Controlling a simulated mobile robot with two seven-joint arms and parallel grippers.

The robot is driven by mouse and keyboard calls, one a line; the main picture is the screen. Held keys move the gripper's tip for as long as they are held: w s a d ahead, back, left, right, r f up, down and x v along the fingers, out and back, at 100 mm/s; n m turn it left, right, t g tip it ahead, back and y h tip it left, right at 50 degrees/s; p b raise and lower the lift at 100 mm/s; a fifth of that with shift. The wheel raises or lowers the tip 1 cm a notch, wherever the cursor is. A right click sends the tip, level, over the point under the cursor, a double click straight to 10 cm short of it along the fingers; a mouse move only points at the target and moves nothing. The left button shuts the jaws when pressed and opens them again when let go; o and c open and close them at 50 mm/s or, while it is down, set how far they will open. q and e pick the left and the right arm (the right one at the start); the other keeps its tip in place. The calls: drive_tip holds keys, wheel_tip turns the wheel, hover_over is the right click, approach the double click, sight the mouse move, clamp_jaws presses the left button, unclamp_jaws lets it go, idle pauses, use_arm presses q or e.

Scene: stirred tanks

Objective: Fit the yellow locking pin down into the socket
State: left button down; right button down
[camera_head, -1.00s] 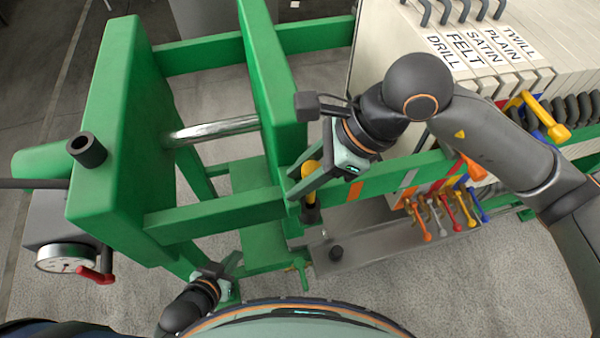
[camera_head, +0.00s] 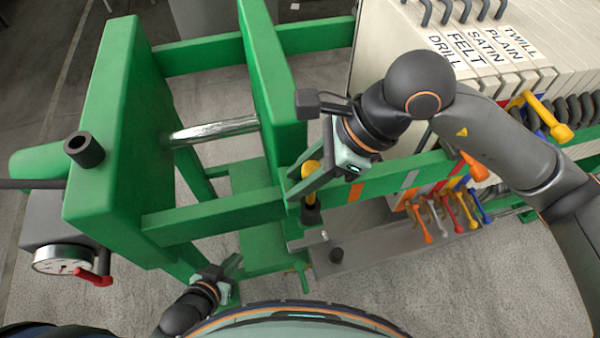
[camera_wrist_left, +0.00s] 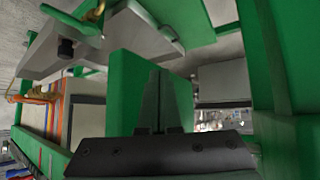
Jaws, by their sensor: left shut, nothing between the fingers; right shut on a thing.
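The yellow locking pin (camera_head: 312,172) is upright between the fingers of my right gripper (camera_head: 296,184), beside the green upright plate. My right gripper is shut on it. A dark cylinder (camera_head: 311,213) sits directly below the yellow part, near the green rail. I cannot tell whether it is the pin's lower part or the socket, nor whether the pin is inside anything. My left gripper (camera_head: 234,264) is low at the front of the green frame, shut and empty. In the left wrist view its closed fingers (camera_wrist_left: 158,105) are in front of a green panel.
The green frame (camera_head: 205,212) has a steel shaft (camera_head: 215,130) across it. A black tube (camera_head: 84,149) and a dial gauge (camera_head: 62,259) are at left. A grey metal bar (camera_head: 385,243) with a black knob (camera_head: 336,255) lies right of the frame. Coloured levers (camera_head: 445,215) stand beyond.

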use_arm(q)
drive_tip(key=shift+f, duration=0.15)
use_arm(e)
drive_tip(key=shift+b, duration=0.35)
use_arm(q)
drive_tip(key=shift+f, duration=0.25)
drive_tip(key=shift+d, duration=0.1)
drive_tip(key=shift+w+d+r+b, duration=0.25)
drive_tip(key=shift+w+d+b, duration=0.2)
drive_tip(key=shift+d, duration=0.2)
use_arm(e)
drive_tip(key=shift+f, duration=0.4)
use_arm(q)
drive_tip(key=shift+w+f, duration=0.1)
drive_tip(key=shift+w, duration=0.05)
use_arm(e)
drive_tip(key=shift+f, duration=0.2)
use_arm(q)
drive_tip(key=shift+d+f+h+b, duration=0.2)
drive_tip(key=shift+h+b, duration=0.1)
drive_tip(key=shift+b, duration=0.2)
use_arm(e)
drive_tip(key=shift+f, duration=0.3)
